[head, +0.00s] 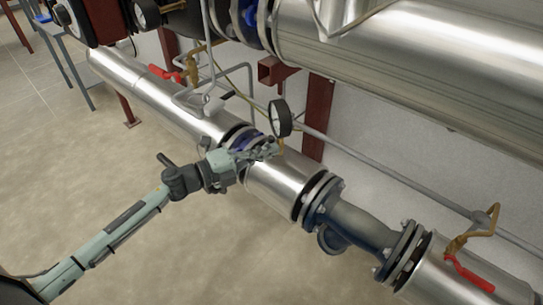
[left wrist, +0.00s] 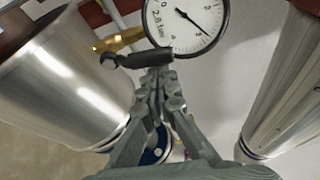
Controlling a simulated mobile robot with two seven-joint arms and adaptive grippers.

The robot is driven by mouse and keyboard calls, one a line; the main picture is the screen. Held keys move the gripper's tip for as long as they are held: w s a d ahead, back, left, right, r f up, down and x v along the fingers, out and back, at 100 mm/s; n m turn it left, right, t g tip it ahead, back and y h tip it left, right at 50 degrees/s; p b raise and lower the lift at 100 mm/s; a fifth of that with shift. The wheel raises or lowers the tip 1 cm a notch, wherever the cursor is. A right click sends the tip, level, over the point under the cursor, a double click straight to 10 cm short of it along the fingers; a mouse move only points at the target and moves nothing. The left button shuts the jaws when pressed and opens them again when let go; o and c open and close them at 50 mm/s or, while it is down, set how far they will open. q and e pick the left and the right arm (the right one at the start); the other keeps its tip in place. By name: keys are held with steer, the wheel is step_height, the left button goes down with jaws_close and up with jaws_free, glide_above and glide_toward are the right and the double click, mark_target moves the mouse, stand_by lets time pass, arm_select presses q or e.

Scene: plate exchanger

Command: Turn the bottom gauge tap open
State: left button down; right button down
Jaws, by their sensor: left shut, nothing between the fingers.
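The bottom gauge (head: 279,118) stands above the lower silver pipe in the head view; its white dial (left wrist: 187,22) fills the top of the left wrist view. The gauge tap is a brass body (left wrist: 122,40) with a dark lever handle (left wrist: 138,59) lying roughly across the left wrist view, just below the dial. My left gripper (head: 272,150) is at the tap, its fingers shut with nothing between them. In the left wrist view the fingertips (left wrist: 158,75) meet the handle's lower edge; I cannot tell whether they touch it. In the head view the gripper mostly hides the tap.
The lower silver pipe (head: 275,188) runs diagonally, with bolted flanges (head: 318,198) beside the gripper. A large silver pipe (head: 420,60) hangs above. Red-handled valves stand at the right (head: 470,272) and upper left (head: 165,72).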

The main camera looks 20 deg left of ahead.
arm_select(q)
steer(key=shift+w+a+r+n, duration=0.2)
steer(key=shift+a+n, duration=0.25)
steer(key=shift+n, duration=0.35)
arm_select(e)
steer(key=shift+s+r, duration=0.1)
steer(key=shift+r, duration=0.3)
arm_select(q)
steer(key=shift+t, duration=0.3)
steer(key=shift+d+f, duration=0.1)
steer(key=shift+d, duration=0.05)
arm_select(e)
steer(key=shift+s, duration=0.1)
